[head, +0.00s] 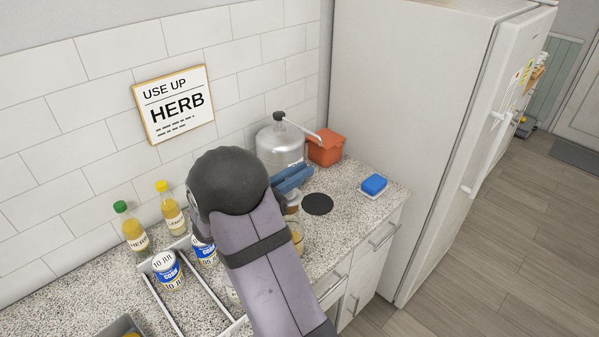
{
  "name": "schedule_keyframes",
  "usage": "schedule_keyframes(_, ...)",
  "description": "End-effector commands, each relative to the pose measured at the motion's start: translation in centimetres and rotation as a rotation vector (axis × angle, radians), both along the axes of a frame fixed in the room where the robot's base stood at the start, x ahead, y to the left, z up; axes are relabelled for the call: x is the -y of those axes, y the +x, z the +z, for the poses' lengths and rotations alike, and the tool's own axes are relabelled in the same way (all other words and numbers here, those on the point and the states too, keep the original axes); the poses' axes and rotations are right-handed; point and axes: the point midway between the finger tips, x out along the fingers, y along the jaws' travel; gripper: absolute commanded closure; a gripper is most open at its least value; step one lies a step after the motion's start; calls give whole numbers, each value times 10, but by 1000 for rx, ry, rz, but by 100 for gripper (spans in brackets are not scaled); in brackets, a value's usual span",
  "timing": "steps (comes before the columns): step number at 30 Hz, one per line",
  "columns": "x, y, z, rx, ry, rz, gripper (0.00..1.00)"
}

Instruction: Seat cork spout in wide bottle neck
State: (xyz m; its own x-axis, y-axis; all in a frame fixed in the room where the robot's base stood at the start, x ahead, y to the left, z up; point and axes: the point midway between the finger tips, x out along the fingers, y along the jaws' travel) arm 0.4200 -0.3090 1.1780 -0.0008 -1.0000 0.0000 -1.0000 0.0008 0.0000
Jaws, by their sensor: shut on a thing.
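My gripper (292,184) shows as blue-grey jaws just past my dark wrist, near the middle of the counter in the head view. It is shut on a small brown piece (293,199) that looks like the cork spout, largely hidden by my arm. Below it, a clear glass vessel (298,235) with yellowish contents is partly hidden behind my forearm; I cannot tell whether this is the wide-necked bottle or whether the spout touches it. A green-capped bottle (132,228) labelled HERB and a yellow-capped bottle (170,208) stand at the left by the wall.
Cans (167,270) stand in a wire rack (165,308) at the left. A steel dispenser (280,148), an orange bin (326,148), a dark round mat (318,204) and a blue sponge (374,184) on a dish are at the right. The wall sign (174,104) reads USE UP HERB.

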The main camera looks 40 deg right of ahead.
Motion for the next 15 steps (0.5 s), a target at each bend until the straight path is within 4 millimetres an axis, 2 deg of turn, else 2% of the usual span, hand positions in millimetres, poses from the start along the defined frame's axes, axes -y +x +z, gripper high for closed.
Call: schedule_keyframes(15, 0, 0, -13, 0, 0, 0, 100)
